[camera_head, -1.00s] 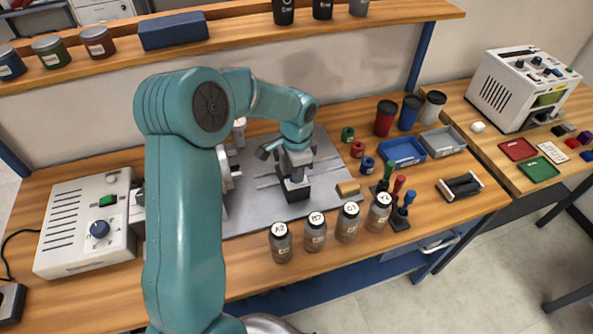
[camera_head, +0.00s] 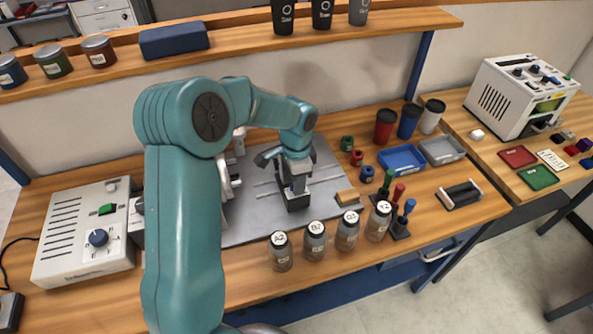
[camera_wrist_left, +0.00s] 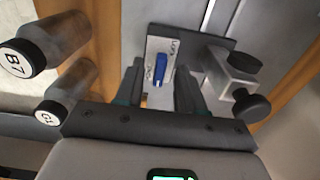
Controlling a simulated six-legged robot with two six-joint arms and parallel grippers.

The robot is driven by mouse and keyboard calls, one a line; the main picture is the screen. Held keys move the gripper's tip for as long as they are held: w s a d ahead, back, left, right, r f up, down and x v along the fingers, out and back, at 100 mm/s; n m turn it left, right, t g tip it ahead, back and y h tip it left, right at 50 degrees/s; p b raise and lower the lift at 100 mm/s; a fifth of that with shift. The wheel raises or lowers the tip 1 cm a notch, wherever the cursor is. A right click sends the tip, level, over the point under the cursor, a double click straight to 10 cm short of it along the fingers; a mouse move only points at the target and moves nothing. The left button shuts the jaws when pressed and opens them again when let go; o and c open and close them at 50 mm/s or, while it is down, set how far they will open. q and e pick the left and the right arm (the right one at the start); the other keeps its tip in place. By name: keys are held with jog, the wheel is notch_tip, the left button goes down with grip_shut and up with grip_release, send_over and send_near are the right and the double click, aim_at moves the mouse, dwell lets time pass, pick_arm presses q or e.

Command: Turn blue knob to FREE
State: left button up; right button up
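The blue knob (camera_wrist_left: 161,68) sits on a pale plate (camera_wrist_left: 152,50) with lettering at both ends, too small to read surely. In the left wrist view it points roughly along the plate. My left gripper (camera_wrist_left: 160,92) is open, with one dark finger on each side of the knob and gaps visible between. In the head view my left gripper (camera_head: 297,180) reaches down over a dark block (camera_head: 292,200) on the grey plate (camera_head: 265,218); this knob is hidden there. My right gripper is not in view.
A grey clamp (camera_wrist_left: 232,80) with dark round knobs stands close right of the gripper in the wrist view. Several labelled jars (camera_head: 315,240) line the front edge.

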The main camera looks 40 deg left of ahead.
pick_arm(q)
notch_tip(320, 180, up, 16)
jog(key=shift+r, duration=0.15)
dwell(0.3)
notch_tip(320, 180, up, 7)
jog(key=p, duration=0.6)
jog(key=shift+p, duration=0.35)
